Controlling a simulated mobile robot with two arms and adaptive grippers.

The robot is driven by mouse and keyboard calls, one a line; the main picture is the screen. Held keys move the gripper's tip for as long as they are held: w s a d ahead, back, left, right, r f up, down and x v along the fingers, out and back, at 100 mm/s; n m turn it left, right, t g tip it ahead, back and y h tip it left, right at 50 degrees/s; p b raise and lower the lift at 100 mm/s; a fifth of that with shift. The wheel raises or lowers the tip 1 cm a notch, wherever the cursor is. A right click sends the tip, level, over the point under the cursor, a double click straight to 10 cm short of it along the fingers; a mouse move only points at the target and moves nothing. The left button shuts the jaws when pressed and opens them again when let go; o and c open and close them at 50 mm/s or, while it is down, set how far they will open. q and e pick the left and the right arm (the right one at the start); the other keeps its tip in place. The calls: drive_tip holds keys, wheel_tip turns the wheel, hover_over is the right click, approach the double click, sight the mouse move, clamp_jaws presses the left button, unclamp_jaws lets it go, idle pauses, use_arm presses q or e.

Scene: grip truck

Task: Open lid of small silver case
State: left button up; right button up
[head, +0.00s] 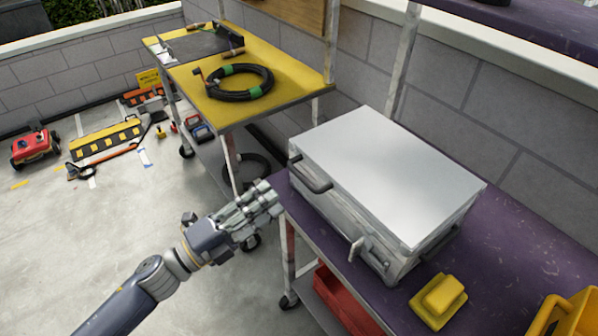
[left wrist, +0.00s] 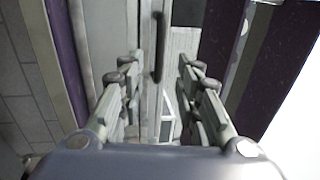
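The silver case (head: 335,216) stands on the purple tabletop, its flat lid (head: 390,170) lying down on top. A dark handle (head: 311,179) is on the near left side, and a metal latch (head: 357,250) is lower on the front. My left gripper (head: 272,200) is just left of the case near the table edge, apart from the handle. In the left wrist view its fingers (left wrist: 160,85) are spread and empty, with the dark handle (left wrist: 159,48) showing between and beyond them. My right gripper is not in view.
A yellow block (head: 439,297) lies right of the case on the purple table (head: 500,245). A red bin (head: 343,300) is on the shelf below. A yellow-topped cart (head: 290,85) holding a coiled black hose (head: 238,82) stands behind.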

sight(301, 175)
use_arm(q)
drive_tip(key=p+x, duration=0.2)
drive_tip(key=x, duration=0.6)
drive_tip(key=shift+w+d+r, duration=0.1)
drive_tip(key=shift+w+d, duration=0.05)
drive_tip(key=shift+w, duration=0.05)
drive_tip(key=shift+w+d, duration=0.2)
drive_tip(key=shift+d, duration=0.1)
drive_tip(key=shift+c, duration=0.2)
clamp_jaws()
